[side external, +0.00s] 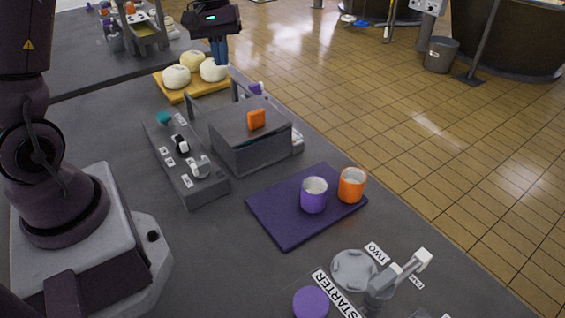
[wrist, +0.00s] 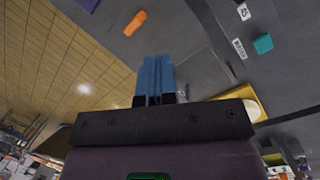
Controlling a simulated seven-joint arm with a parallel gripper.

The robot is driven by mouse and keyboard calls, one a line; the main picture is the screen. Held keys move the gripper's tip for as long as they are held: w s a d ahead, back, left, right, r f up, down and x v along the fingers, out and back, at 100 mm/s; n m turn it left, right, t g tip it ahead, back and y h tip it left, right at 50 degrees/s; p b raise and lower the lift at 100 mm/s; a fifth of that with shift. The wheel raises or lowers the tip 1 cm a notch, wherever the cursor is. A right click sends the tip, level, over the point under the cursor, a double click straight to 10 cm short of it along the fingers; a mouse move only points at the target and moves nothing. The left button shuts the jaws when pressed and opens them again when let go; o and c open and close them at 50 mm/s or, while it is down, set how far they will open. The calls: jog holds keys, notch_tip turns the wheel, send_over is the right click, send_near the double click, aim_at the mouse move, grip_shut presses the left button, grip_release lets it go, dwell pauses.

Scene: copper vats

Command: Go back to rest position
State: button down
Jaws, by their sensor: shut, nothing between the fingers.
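My gripper (side external: 218,50) hangs in the air at the top of the side external view, near the white round cheeses on the yellow board. Its blue fingers point down and are together, with nothing between them. In the wrist view the blue fingers (wrist: 156,80) are side by side. Below and around it is the grey worktop (side external: 100,125).
A grey box (side external: 245,155) with an orange handle (side external: 256,119) stands beside a control panel (side external: 185,165). Purple (side external: 314,196) and orange (side external: 351,186) cups stand on a purple mat (side external: 285,228). White round cheeses (side external: 176,77) sit on a yellow board (side external: 174,95) by my gripper.

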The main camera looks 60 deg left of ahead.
jog(key=s+d+r+m+t+y, duration=0.1)
jog(key=s+d+r+m+t, duration=0.1)
jog(key=s+d+r+m, duration=0.3)
jog(key=s+d+r+m+t+y, duration=0.1)
jog(key=s+d+r+m+t, duration=0.2)
jog(key=s+d+m, duration=0.3)
jog(key=s+d+r, duration=0.1)
jog(key=s+d, duration=0.3)
jog(key=d, duration=0.1)
jog(key=shift+s+r+t, duration=0.25)
jog(key=shift+r+t, duration=0.05)
jog(key=shift+r, duration=0.05)
